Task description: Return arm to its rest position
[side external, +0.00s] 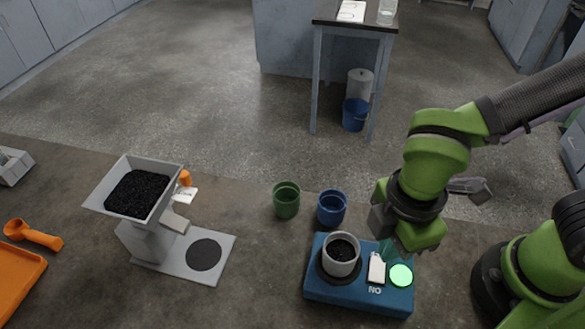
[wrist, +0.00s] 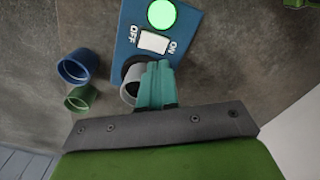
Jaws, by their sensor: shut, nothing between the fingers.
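My green arm reaches in from the right in the side external view. My gripper (side external: 388,250) is shut and empty, with teal fingers low over the blue shaker base (side external: 325,290), close to the white switch (side external: 376,268). In the wrist view my gripper (wrist: 157,75) points toward the shaker, in front of the grey cup (wrist: 131,84). I cannot tell whether the fingertips touch the switch. A round green light (side external: 401,274) glows on the base. The grey cup (side external: 341,268) stands upright on the base and holds dark grains.
A green cup (side external: 286,203) and a blue cup (side external: 331,210) stand behind the shaker. A grey hopper (side external: 160,190) full of dark grains stands at left. An orange scoop (side external: 35,236) and an orange tray (side external: 18,275) lie at far left. The table between hopper and shaker is clear.

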